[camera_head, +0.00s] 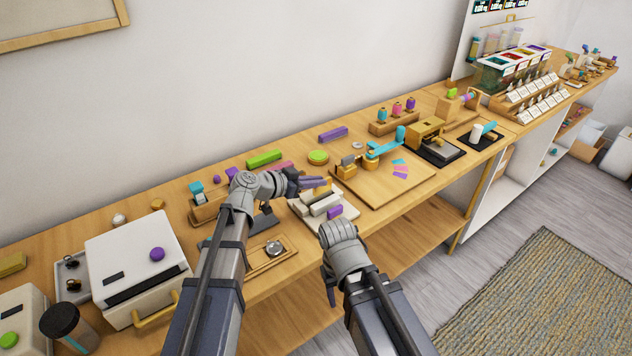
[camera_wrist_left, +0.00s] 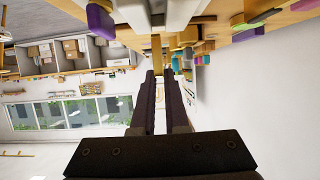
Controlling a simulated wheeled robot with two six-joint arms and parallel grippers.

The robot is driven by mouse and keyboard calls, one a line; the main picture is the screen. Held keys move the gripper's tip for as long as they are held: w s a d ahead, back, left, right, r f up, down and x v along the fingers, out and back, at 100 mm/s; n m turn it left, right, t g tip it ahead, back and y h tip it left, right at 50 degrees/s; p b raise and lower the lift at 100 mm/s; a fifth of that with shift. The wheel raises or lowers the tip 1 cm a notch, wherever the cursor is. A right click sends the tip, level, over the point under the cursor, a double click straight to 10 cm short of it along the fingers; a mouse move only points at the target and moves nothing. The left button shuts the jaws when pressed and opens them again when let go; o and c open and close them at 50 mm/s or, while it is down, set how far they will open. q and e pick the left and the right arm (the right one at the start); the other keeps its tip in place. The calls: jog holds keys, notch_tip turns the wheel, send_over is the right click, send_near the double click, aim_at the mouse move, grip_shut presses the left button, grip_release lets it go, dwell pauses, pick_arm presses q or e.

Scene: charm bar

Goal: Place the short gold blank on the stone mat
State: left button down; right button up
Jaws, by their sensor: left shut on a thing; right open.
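My left gripper (camera_head: 318,184) is shut on a small gold piece, which looks like the short gold blank (camera_wrist_left: 157,58) and shows between the fingertips in the left wrist view. In the head view the fingers hide most of it. The gripper is over the back of a pale mat (camera_head: 349,213), which I take for the stone mat. Pale blocks (camera_head: 325,205) and a purple block (camera_head: 335,212) lie on it. Whether the gold piece touches anything below is not clear. My right gripper (camera_head: 328,284) is open and low, in front of the bench edge, apart from these things.
A wooden board (camera_head: 385,188) with a turquoise-handled tool (camera_head: 383,148) is right of the mat. A wooden tray with a round metal piece (camera_head: 274,248) is left of it. A green block (camera_head: 264,158) and a green disc (camera_head: 318,157) lie behind. A white box (camera_head: 135,255) stands farther left.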

pick_arm(q)
notch_tip(320, 180, up, 5)
jog(key=p, duration=0.4)
jog(key=shift+r, duration=0.15)
